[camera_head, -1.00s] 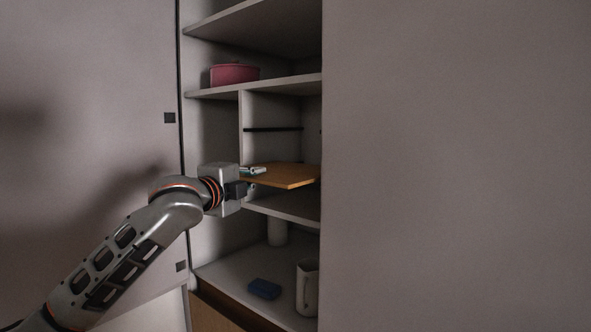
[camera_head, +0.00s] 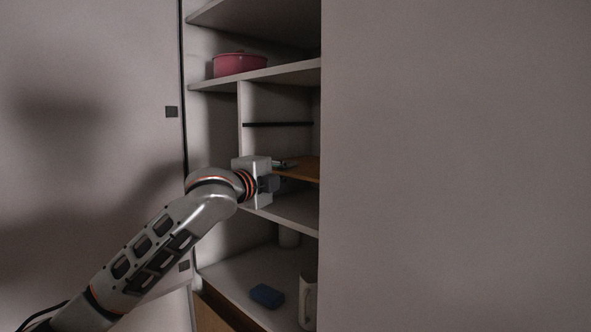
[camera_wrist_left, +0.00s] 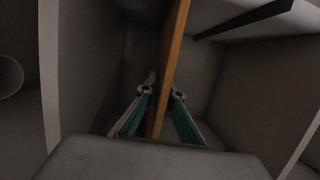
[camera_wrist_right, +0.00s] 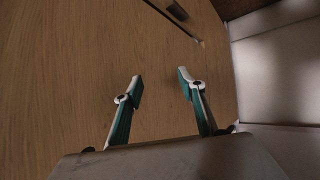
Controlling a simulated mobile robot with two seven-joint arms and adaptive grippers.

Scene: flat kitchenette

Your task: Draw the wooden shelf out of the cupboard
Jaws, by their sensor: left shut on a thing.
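The wooden shelf (camera_head: 302,168) is an orange-brown board in the middle part of the cupboard (camera_head: 222,150). Its right part is hidden behind the large panel in the head view. My left gripper (camera_head: 284,165) is shut on the shelf's left edge. In the left wrist view the shelf (camera_wrist_left: 173,60) shows edge-on, with one finger of the left gripper (camera_wrist_left: 160,96) on each side. My right gripper (camera_wrist_right: 158,82) is open and empty, with a wood-grain surface beyond its fingers. It does not show in the head view.
A plain grey panel (camera_head: 450,170) covers the right of the head view. A red pot (camera_head: 240,64) stands on an upper shelf. Below are a blue object (camera_head: 267,295), a pale jug (camera_head: 308,302) and a light cylinder (camera_head: 289,237). A grey door (camera_head: 80,100) is at left.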

